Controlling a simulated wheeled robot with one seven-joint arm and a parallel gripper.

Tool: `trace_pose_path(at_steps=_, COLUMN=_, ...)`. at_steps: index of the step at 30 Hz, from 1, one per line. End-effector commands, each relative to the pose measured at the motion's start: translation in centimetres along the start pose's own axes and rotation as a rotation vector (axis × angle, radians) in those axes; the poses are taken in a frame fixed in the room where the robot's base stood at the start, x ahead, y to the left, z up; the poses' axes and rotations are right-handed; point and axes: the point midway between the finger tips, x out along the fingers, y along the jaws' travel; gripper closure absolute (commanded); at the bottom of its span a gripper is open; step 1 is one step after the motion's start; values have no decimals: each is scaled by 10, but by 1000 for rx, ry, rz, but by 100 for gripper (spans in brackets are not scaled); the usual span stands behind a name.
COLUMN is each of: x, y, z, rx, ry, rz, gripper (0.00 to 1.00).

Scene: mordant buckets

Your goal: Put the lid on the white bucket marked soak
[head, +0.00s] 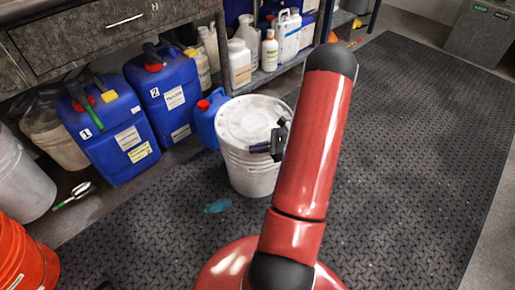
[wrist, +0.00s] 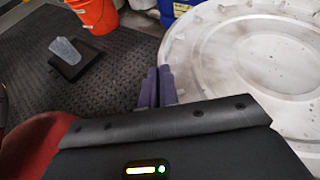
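The white bucket (head: 250,178) stands upright on the dark floor mat in the head view. No soak marking can be read on the side facing me. A round, stained white lid (head: 248,117) lies over its top and looks flat; I cannot tell whether it is pressed down all round. The lid (wrist: 265,50) fills the right of the wrist view. My gripper (head: 255,148) is at the lid's near right edge in the head view. In the wrist view its two fingers (wrist: 156,86) are together, beside the lid's rim, with nothing seen between them.
Blue jugs marked 1 (head: 105,135) and 2 (head: 168,95) stand left of the bucket, with a smaller blue container (head: 207,122) behind it. An orange bucket (head: 22,262) is at lower left. The mat's right side is clear.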

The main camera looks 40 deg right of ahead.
Motion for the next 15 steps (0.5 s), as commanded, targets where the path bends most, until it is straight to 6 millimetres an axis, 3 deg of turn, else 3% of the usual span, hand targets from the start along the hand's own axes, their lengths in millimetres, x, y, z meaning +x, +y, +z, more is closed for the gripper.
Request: trace_pose_path(at_steps=15, x=5, y=0, z=-13, rx=-2, ry=0, rz=0, gripper=100)
